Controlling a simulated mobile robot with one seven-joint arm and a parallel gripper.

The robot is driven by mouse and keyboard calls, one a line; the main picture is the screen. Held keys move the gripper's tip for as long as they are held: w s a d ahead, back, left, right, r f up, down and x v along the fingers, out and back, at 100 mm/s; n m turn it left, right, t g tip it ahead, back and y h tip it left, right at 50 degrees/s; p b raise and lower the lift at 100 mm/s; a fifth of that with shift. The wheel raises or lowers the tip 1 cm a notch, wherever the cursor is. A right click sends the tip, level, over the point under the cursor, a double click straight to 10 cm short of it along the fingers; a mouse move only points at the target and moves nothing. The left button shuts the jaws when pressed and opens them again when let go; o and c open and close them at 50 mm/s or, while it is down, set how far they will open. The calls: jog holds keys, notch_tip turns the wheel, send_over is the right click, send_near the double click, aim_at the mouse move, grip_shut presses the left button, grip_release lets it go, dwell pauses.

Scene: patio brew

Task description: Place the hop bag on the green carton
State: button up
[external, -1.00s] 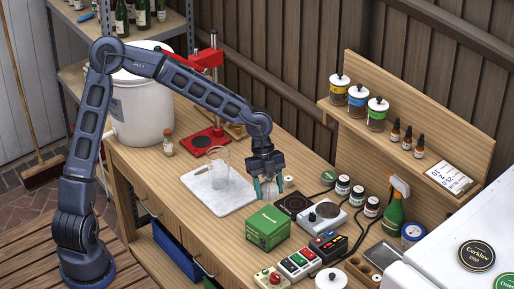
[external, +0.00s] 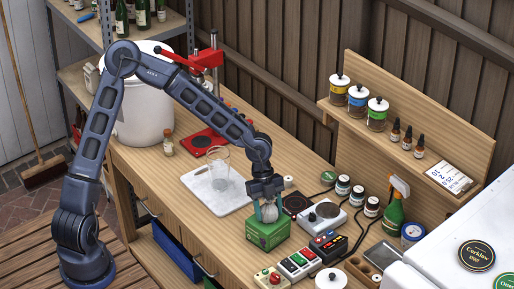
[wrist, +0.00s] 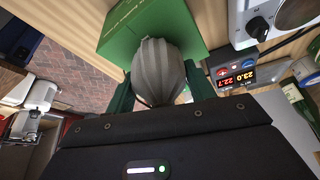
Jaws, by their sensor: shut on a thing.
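The hop bag (wrist: 158,72) is a grey-white, ribbed pouch held between my gripper's fingers; it also shows in the external view (external: 269,212). My gripper (external: 267,207) is shut on it and points down over the green carton (external: 266,236). In the wrist view the carton (wrist: 140,25) lies just beyond the bag. In the external view the bag overlaps the carton's top. I cannot tell whether the bag touches the carton.
A white board (external: 206,197) with a clear beaker (external: 218,163) is left of the carton. A scale (external: 324,214), a digital display box (external: 328,243) and a switch box (external: 299,263) stand close on the right. Small jars are behind them.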

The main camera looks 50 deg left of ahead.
jog(key=shift+f, duration=0.15)
jog(key=o, duration=1)
